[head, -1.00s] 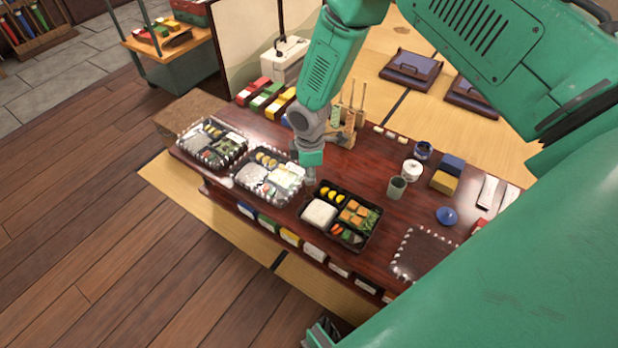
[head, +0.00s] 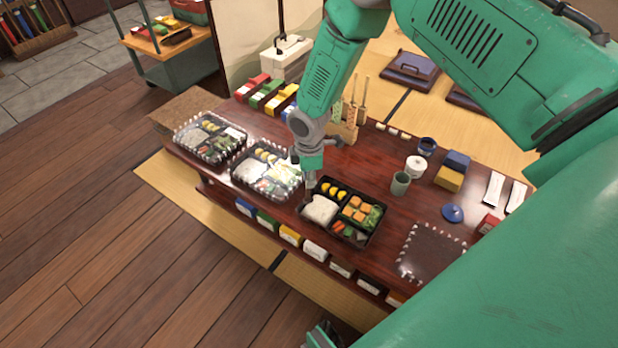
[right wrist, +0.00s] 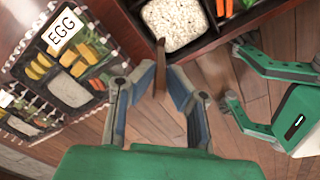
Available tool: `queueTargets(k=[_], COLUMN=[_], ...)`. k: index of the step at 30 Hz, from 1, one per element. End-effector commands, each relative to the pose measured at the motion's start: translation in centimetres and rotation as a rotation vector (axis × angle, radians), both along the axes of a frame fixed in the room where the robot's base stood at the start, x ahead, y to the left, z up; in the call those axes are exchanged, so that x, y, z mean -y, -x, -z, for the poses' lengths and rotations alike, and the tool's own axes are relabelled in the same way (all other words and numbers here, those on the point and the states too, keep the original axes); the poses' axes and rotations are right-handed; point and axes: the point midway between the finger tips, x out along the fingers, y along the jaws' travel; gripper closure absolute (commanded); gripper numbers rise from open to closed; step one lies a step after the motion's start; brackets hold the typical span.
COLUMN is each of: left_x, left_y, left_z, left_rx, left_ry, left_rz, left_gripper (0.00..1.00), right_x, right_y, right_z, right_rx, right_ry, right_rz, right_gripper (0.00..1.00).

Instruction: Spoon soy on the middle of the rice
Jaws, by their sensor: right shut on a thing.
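The open black lunch box (head: 349,240) stands on the low table with its lid off. Its white rice (head: 320,209) fills the front left compartment and shows at the top of the right wrist view (right wrist: 174,22). My right gripper (right wrist: 163,88) is shut on a brown wooden spoon (right wrist: 160,67), whose end reaches the box's edge beside the rice. In the head view my right gripper (head: 310,190) is just left of the box. Whether the spoon carries soy I cannot tell. My left gripper (right wrist: 248,88) is empty, its fingers spread. No soy is clearly visible.
Two lidded lunch boxes (head: 210,138) (head: 267,171) stand left of the open one. A white pot (head: 416,166), a dark blue cup (head: 427,146), a green cup (head: 400,183) and a blue dish (head: 452,213) stand to the right. A clear lid (head: 430,253) lies at the front right.

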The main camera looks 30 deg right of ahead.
Motion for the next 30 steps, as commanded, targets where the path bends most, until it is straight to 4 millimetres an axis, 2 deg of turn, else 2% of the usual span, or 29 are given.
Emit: queueTargets(k=[30], left_x=[0.00], left_y=[0.00], left_z=[0.40], left_rx=[0.000], left_ry=[0.000], left_rz=[0.000], left_gripper=[0.60], right_x=[0.03], right_y=[0.01], right_z=[0.79], right_rx=[0.000], right_ry=[0.000], right_rz=[0.001], right_gripper=[1.00])
